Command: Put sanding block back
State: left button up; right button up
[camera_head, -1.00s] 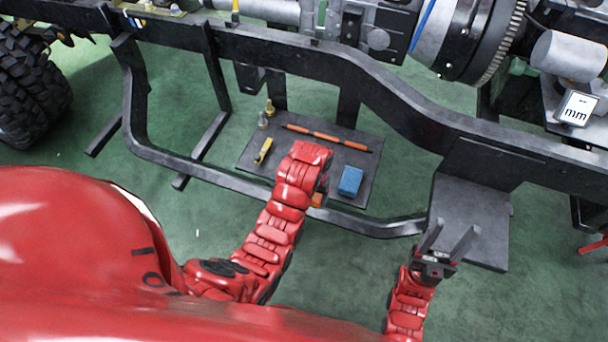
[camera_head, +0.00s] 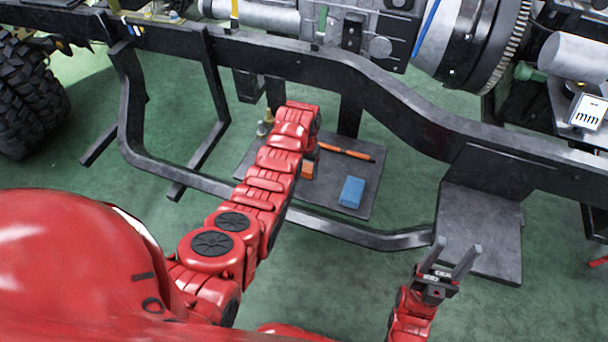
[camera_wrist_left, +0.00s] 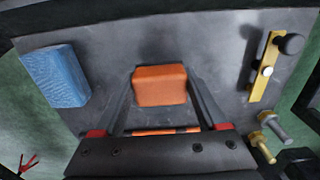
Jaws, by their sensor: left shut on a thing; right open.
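An orange block (camera_head: 308,169), which looks like the sanding block, is held by my left gripper over the dark flat board (camera_head: 330,200). In the left wrist view the orange block (camera_wrist_left: 160,85) sits between the two fingers of my left gripper (camera_wrist_left: 162,78), with the grey board (camera_wrist_left: 215,50) behind it. I cannot tell whether the block touches the board. My left forearm hides part of the board in the head view. My right gripper (camera_head: 459,252) is open and empty near a grey plate at the right.
A blue block (camera_head: 352,192), an orange-and-black rod (camera_head: 347,153) and brass bolts (camera_wrist_left: 265,140) lie on or beside the board. A yellow tool (camera_wrist_left: 265,70) also lies there. The black chassis rail (camera_head: 350,232) runs along the board's near side.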

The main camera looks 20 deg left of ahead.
aim_at(304, 174)
pick_arm(q)
jog(key=shift+w+a, duration=0.2)
jog(key=shift+w, duration=0.1)
jog(key=shift+f+b, duration=0.65)
jog(key=shift+f, duration=1.15)
jog(key=shift+f, duration=0.1)
